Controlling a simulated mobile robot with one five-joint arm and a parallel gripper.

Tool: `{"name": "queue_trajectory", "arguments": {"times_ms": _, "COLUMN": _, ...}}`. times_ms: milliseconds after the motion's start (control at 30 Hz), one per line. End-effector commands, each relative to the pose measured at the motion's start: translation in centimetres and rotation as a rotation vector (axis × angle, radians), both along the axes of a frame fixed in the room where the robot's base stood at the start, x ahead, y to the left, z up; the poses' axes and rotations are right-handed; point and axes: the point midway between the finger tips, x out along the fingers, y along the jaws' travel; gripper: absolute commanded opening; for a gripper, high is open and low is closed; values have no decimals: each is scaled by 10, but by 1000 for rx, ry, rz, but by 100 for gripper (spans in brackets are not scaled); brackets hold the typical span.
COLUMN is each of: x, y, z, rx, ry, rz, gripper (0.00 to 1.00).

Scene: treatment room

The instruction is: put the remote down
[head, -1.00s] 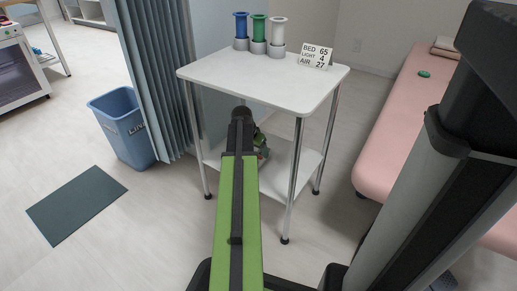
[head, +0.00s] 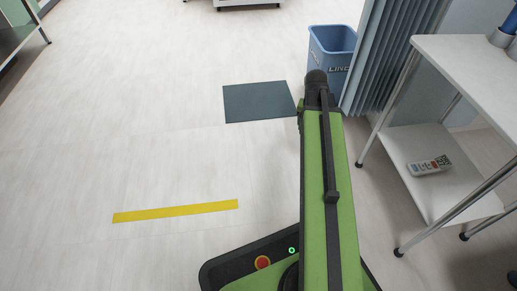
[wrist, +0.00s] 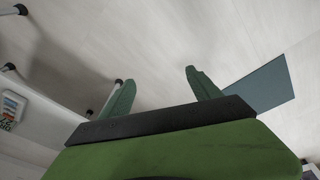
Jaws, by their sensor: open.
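The remote (head: 429,166), light grey with coloured buttons, lies flat on the lower shelf (head: 408,144) of the white cart at right. It also shows at the left edge of the wrist view (wrist: 12,108), on the shelf. My gripper (wrist: 160,88) is open in the wrist view, its two green fingers spread with only floor visible between them. It is apart from the remote and clear of the shelf. In the head view my arm hides the gripper.
The cart's white top (head: 470,65) holds upright holders at its back, cut off at right. A blue bin (head: 331,50) stands by a grey-blue curtain (head: 385,50). A dark mat (head: 258,102) and yellow floor strip (head: 175,211) lie on open floor to the left.

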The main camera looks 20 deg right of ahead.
Motion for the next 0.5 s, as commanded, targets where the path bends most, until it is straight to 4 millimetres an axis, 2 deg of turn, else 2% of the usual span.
{"name": "queue_trajectory", "arguments": {"times_ms": 33, "x": 14, "y": 64, "z": -1, "rx": 21, "ry": 20, "rz": 142, "gripper": 72}}
{"name": "queue_trajectory", "arguments": {"times_ms": 67, "x": 20, "y": 97, "z": -2, "rx": 35, "ry": 31, "rz": 224, "gripper": 72}}
{"name": "queue_trajectory", "arguments": {"times_ms": 100, "x": 24, "y": 139, "z": -2, "rx": 51, "ry": 48, "rz": 327, "gripper": 72}}
{"name": "queue_trajectory", "arguments": {"times_ms": 200, "x": 23, "y": 227, "z": -3, "rx": 84, "ry": 83, "rz": 549, "gripper": 72}}
{"name": "queue_trajectory", "arguments": {"times_ms": 300, "x": 15, "y": 285, "z": -3, "rx": 106, "ry": 109, "rz": 699, "gripper": 72}}
{"name": "queue_trajectory", "arguments": {"times_ms": 333, "x": 13, "y": 296, "z": -3, "rx": 110, "ry": 114, "rz": 729, "gripper": 72}}
{"name": "queue_trajectory", "arguments": {"times_ms": 400, "x": 10, "y": 310, "z": -3, "rx": 116, "ry": 123, "rz": 774, "gripper": 72}}
{"name": "queue_trajectory", "arguments": {"times_ms": 500, "x": 9, "y": 316, "z": -3, "rx": 120, "ry": 127, "rz": 794, "gripper": 72}}
